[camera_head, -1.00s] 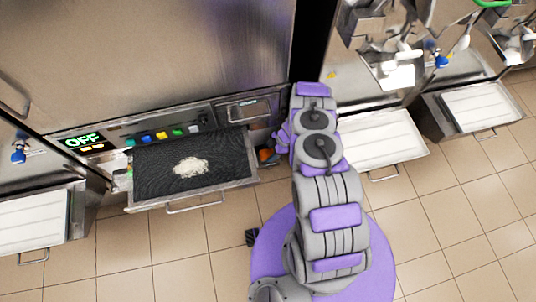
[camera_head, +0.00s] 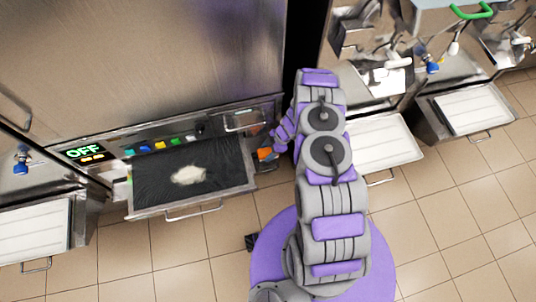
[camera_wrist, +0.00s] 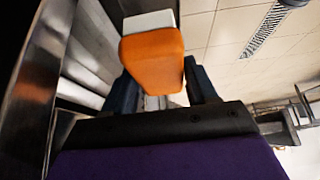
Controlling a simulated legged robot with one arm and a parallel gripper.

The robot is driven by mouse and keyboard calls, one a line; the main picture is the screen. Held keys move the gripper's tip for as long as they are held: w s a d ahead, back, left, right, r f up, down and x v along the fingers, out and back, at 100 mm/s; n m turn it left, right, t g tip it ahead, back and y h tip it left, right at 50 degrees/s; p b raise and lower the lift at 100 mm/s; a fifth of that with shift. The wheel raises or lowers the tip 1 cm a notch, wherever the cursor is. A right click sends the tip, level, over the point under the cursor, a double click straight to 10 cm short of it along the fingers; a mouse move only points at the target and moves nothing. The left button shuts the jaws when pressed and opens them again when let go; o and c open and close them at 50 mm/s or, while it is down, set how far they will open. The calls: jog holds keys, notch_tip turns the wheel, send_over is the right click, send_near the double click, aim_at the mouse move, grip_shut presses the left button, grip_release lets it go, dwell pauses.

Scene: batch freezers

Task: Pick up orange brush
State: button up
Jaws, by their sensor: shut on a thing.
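The orange brush (camera_wrist: 152,58) fills the upper middle of the wrist view, an orange block with a white part at its far end. My gripper (camera_wrist: 160,88) has a dark finger on each side of it and is shut on it. In the head view the orange of the brush (camera_head: 265,154) shows just right of the black tray, beside my gripper (camera_head: 279,146). My arm and the gripper hide part of it there. I cannot tell whether it is clear of its support.
A black tray (camera_head: 225,174) with a pale heap (camera_head: 188,175) juts out below the OFF display (camera_head: 83,152) and a row of coloured buttons. White trays (camera_head: 380,143) stand on the right under neighbouring machines. Tiled floor (camera_head: 440,220) is open in front.

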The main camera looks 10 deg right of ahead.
aim_at(263, 152)
notch_tip(263, 152, up, 4)
jog(key=shift+a+f+p, duration=0.1)
jog(key=shift+p, duration=0.25)
jog(key=s+p, duration=0.2)
jog(key=s, duration=1.7)
jog(key=shift+s+f, duration=0.3)
jog(key=shift+s, duration=0.05)
jog(key=o, duration=0.5)
jog(key=c, duration=0.4)
